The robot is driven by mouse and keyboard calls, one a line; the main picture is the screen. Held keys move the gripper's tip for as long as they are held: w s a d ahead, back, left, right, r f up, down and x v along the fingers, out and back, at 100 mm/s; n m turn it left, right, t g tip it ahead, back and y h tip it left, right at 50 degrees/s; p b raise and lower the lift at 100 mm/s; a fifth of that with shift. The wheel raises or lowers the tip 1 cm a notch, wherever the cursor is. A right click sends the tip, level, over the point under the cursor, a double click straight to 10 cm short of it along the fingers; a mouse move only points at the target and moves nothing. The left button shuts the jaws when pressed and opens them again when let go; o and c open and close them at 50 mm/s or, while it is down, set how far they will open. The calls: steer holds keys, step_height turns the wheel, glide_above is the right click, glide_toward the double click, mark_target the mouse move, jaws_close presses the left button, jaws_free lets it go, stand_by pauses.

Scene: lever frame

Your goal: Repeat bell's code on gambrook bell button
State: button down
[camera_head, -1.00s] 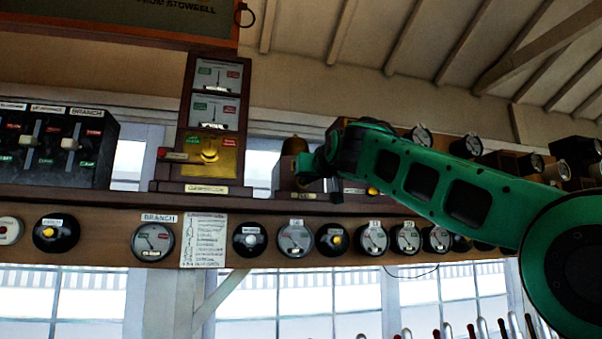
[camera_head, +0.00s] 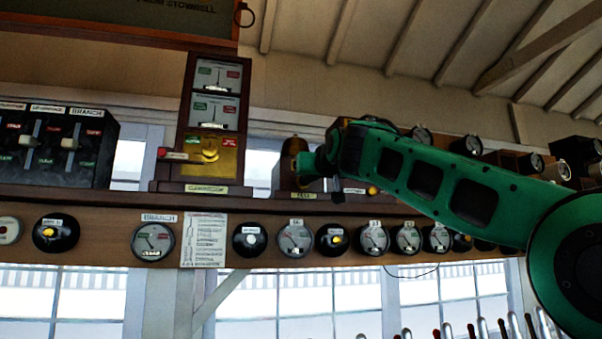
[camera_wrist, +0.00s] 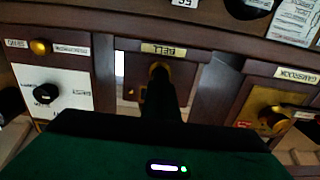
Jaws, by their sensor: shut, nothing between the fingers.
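The brown wooden bell box (camera_head: 286,172) stands on the shelf, and its label plate (camera_wrist: 163,50) reads BELL, upside down in the wrist view. My gripper (camera_head: 304,168) is shut and empty in front of this box. In the wrist view my dark fingers (camera_wrist: 161,84) point at a round brass piece (camera_wrist: 158,69) on the box and partly cover it; I cannot tell whether they touch. The Gambrook instrument (camera_head: 184,125), tall and wooden, stands left of the bell in the head view. It has a yellow knob (camera_head: 210,155); its plate (camera_wrist: 296,75) shows in the wrist view.
A black switch box (camera_head: 100,160) labelled BRANCH is at far left. Round dials and plungers, such as a gauge (camera_head: 153,241), line the board below the shelf. In the wrist view a white-faced unit (camera_wrist: 55,95) with a black knob sits close left of the bell.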

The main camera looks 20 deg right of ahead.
steer(key=shift+s, duration=0.45)
stand_by(0.4)
steer(key=shift+s, duration=0.1)
steer(key=shift+s, duration=2.4)
steer(key=s, duration=1)
steer(key=shift+s, duration=0.35)
steer(key=shift+f, duration=0.1)
